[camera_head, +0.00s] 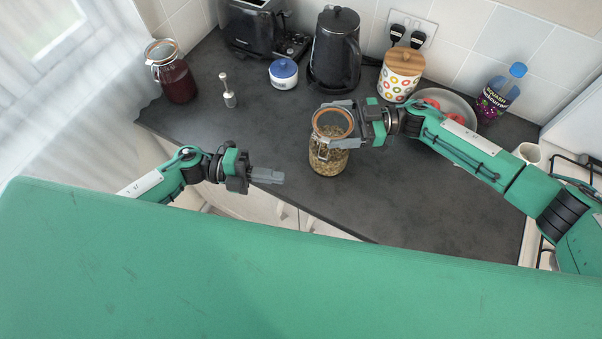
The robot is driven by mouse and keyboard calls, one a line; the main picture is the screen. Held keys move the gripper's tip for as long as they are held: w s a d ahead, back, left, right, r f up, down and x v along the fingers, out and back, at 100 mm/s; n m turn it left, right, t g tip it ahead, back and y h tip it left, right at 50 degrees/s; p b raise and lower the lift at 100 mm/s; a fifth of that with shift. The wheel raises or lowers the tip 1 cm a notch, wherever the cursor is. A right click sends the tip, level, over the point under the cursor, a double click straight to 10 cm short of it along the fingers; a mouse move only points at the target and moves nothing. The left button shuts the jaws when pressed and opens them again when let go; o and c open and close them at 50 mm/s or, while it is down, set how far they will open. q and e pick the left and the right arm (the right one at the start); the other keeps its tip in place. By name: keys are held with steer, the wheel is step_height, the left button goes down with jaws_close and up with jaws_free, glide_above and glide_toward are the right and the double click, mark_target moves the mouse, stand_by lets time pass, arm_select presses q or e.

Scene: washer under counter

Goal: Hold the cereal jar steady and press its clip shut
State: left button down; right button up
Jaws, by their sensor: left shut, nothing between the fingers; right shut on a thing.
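The cereal jar (327,160) is a clear glass jar with brownish cereal inside and an orange-ringed lid. It stands upright on the dark counter near the front edge. Its wire clip shows at the front of the jar, but I cannot tell whether it is shut. My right gripper (338,124) is shut around the top of the jar from the right. My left gripper (280,177) is shut and empty. It is to the left of the jar, apart from it, near the counter's front edge, pointing right.
A jar of dark red contents (177,82), a small metal tool (229,98), a blue-lidded pot (284,80), a toaster (250,28), a black kettle (335,55), a dotted canister (398,82) and a bottle (497,98) stand further back. The counter (420,200) is clear right of the jar.

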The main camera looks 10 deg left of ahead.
arm_select(q)
steer(key=shift+s+a, duration=0.1)
steer(key=shift+a, duration=1.45)
arm_select(e)
steer(key=shift+s+f, duration=0.1)
steer(key=shift+f, duration=0.35)
steer(key=o, duration=1.5)
arm_select(q)
steer(key=shift+f, duration=0.1)
arm_select(e)
steer(key=shift+o, duration=0.2)
steer(key=shift+r, duration=0.1)
steer(key=shift+w, duration=0.2)
